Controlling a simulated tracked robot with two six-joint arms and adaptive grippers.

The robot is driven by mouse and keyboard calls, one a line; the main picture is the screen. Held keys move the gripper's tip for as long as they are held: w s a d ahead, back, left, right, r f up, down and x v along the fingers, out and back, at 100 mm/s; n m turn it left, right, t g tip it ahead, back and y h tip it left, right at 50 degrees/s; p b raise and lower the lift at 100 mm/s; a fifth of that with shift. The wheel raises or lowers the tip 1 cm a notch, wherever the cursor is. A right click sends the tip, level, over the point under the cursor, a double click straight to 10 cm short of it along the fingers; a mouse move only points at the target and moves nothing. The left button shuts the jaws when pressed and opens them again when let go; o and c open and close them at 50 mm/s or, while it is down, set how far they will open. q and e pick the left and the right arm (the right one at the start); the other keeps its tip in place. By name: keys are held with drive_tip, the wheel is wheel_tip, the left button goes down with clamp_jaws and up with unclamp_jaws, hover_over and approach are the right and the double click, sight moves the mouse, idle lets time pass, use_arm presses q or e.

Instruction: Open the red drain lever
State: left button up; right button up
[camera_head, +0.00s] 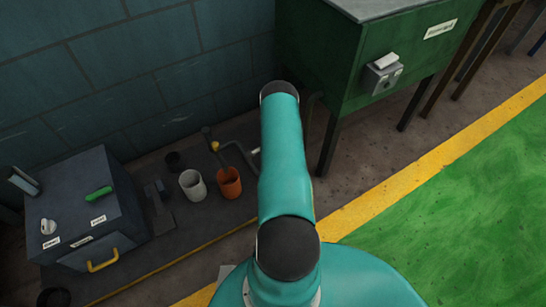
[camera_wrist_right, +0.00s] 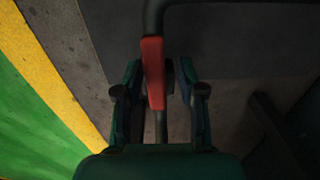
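The red drain lever (camera_wrist_right: 153,72) shows in the right wrist view, just above the middle. It is a long red handle running down the picture, on a dark pipe (camera_wrist_right: 152,16) that bends to the right at the top. My right gripper (camera_wrist_right: 159,78) is open, with one dark finger on each side of the lever. The lever lies nearer the left finger; I cannot tell whether they touch. In the head view my teal arm covers the lever and the right gripper. My left gripper is not in view.
A green cabinet (camera_head: 336,62) on legs stands at the top right. A dark box (camera_head: 75,195) with a yellow handle stands at the left. A white cup (camera_head: 193,185) and an orange cup (camera_head: 229,184) stand on the dark mat beside pipes. The green floor (camera_head: 450,220) is clear.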

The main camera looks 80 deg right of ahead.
drive_tip(key=shift+a, duration=0.15)
wheel_tip(320, 180, up, 12)
idle(0.7)
drive_tip(key=shift+f, duration=0.1)
